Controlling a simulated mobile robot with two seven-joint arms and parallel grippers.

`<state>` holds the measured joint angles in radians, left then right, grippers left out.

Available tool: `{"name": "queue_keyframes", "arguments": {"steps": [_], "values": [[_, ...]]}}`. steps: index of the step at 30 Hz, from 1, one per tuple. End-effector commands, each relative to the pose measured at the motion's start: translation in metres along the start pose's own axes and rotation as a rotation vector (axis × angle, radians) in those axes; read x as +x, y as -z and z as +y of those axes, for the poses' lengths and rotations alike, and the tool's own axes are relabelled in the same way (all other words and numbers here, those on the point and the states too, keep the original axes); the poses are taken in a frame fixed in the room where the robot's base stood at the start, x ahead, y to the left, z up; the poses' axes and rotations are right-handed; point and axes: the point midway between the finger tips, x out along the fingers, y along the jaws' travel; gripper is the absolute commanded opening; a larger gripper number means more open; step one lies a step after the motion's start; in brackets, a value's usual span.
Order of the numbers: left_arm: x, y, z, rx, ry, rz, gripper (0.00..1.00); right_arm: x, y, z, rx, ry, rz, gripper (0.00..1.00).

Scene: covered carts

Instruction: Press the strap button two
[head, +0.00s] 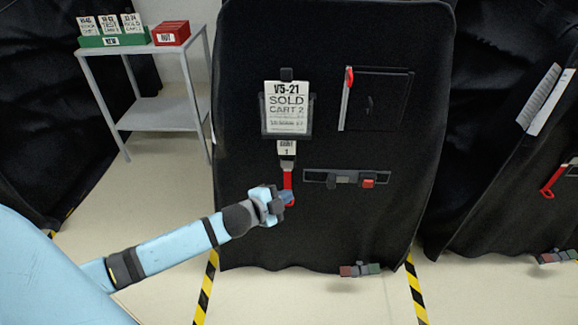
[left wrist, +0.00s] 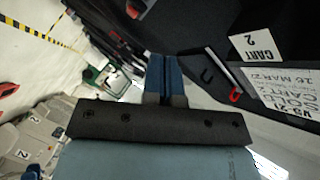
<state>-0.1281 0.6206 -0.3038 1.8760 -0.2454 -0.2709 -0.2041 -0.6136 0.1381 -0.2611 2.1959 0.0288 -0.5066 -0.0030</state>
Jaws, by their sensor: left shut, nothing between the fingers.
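A dark strap (head: 318,176) runs across the black cover of the cart labelled "V5-21 SOLD CART 2". A grey buckle (head: 343,180) and a red button (head: 368,183) sit on it. No number on the button is readable. My left gripper (head: 287,199) is shut and empty, left of and below the strap in the head view. It overlaps the lower end of a red hanging strip (head: 288,180), and I cannot tell whether they touch. In the left wrist view its blue fingers (left wrist: 166,78) are together. My right gripper is not in view.
A sign (head: 286,108) and a black pocket with a red-tipped stick (head: 347,100) are above the strap. A grey shelf table (head: 150,49) with card boxes stands back left. Another covered cart (head: 500,150) is at right. Striped tape (head: 206,290) marks the floor.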

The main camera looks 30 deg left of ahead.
Motion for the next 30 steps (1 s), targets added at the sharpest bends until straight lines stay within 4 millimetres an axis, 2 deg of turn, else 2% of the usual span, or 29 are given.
{"name": "queue_keyframes", "arguments": {"steps": [11,18,30], "values": [[0.03,-0.022,-0.02,0.003,0.002,0.0,0.0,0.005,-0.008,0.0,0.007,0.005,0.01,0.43],[0.05,-0.036,-0.038,0.0,0.001,-0.001,0.0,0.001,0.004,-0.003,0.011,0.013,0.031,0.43],[0.061,-0.045,-0.044,-0.001,0.0,-0.001,0.0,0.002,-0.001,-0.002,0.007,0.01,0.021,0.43]]}}
